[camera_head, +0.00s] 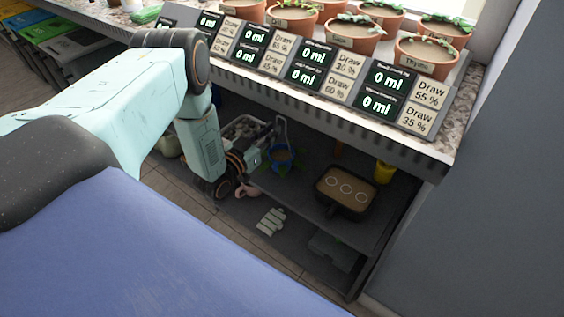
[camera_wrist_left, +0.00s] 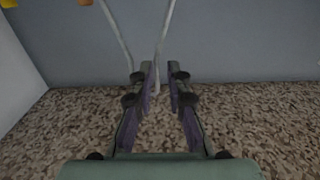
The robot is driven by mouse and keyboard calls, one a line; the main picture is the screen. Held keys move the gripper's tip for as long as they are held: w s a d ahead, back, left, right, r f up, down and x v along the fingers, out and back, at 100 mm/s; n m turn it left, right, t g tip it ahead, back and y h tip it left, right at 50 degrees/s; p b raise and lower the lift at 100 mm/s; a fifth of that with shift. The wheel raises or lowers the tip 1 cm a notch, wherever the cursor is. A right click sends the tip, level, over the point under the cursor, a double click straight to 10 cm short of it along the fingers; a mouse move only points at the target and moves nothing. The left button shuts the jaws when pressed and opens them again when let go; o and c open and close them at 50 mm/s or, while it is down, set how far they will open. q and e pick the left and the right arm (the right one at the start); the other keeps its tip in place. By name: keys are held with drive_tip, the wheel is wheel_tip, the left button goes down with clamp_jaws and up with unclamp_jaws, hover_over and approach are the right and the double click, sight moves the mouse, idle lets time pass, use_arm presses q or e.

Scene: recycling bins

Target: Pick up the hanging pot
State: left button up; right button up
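The blue hanging pot (camera_head: 281,158) is on the shelf under the counter in the head view, with a pale grey hanger (camera_head: 281,127) rising above it. My left arm reaches down under the counter, and my left gripper (camera_head: 261,146) is just left of the hanger. In the left wrist view the fingers of my left gripper (camera_wrist_left: 160,75) stand apart. A thin pale strand (camera_wrist_left: 163,45), apparently part of the hanger, shows in the gap between the fingertips; I cannot tell whether they touch it. The pot's body does not show clearly there. My right gripper is not in view.
The counter edge (camera_head: 300,88), with terracotta pots (camera_head: 428,57) and label panels, overhangs the shelf. A brown tray (camera_head: 346,190) and a yellow cup (camera_head: 384,172) stand right of the blue pot. Pale pieces (camera_head: 270,221) lie lower down. A grey wall closes the right side.

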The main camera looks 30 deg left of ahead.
use_arm(q)
drive_tip(key=shift+w+d+f+b, duration=0.15)
drive_tip(key=shift+w+b, duration=0.1)
drive_tip(key=shift+w, duration=0.55)
drive_tip(key=shift+w+d+b, duration=0.1)
drive_tip(key=shift+w+b, duration=0.15)
drive_tip(key=shift+w, duration=0.5)
drive_tip(key=shift+s, duration=0.1)
clamp_jaws()
